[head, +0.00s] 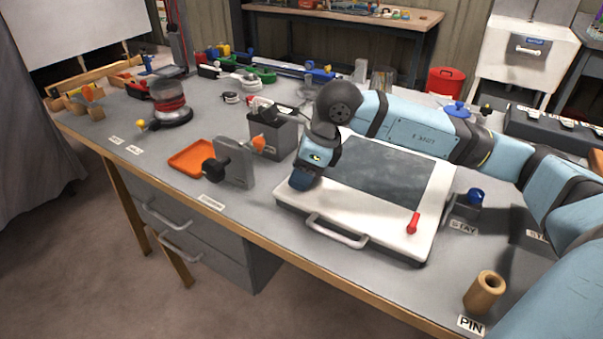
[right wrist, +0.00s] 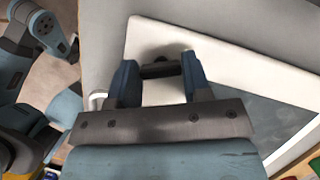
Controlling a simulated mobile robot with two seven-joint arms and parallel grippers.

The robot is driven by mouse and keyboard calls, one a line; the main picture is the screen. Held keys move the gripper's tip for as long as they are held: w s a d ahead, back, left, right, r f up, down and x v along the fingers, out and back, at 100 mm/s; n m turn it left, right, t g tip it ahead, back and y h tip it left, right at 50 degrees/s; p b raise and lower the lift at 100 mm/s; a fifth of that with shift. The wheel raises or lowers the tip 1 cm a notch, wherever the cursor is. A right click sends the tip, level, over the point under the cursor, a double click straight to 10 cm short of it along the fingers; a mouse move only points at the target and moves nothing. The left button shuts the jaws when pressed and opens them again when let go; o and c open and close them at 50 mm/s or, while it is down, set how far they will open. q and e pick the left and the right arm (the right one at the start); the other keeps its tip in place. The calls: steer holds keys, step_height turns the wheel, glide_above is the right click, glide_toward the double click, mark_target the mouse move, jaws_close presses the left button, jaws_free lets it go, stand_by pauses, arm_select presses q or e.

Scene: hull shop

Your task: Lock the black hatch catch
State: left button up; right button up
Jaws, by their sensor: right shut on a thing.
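The white hatch (head: 385,222) lies flat on the bench, with a dark grey pane and a grey handle (head: 337,231) on its front edge. A red catch (head: 413,223) sits at its front right corner. My right gripper (head: 300,184) points down at the hatch's front left corner. In the right wrist view, my right gripper (right wrist: 160,68) is shut on the black catch (right wrist: 158,70), which lies between its fingertips on the hatch's white frame. The head view hides this catch behind the gripper. My left gripper is not in view.
A grey bracket with a black knob (head: 236,165) and an orange tray (head: 192,157) stand left of the hatch. A grey bin (head: 275,134) is behind. A blue-knobbed stay (head: 470,203) and a wooden cylinder (head: 484,292) by the PIN label are on the right.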

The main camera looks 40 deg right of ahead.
steer(key=shift+m+h, duration=0.3)
steer(key=shift+m, duration=0.6)
steer(key=shift+m+t+h+b, duration=0.4)
steer(key=shift+m+t+b, duration=0.1)
steer(key=shift+m, duration=0.7)
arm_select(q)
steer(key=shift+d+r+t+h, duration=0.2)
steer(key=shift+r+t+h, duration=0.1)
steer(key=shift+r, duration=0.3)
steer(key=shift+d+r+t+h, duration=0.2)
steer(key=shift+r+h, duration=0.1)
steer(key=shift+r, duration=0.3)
arm_select(e)
steer(key=shift+m, duration=0.3)
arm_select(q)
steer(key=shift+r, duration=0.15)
arm_select(e)
steer(key=o, duration=0.9)
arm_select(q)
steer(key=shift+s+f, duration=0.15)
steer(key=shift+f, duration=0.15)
arm_select(e)
steer(key=shift+s, duration=0.1)
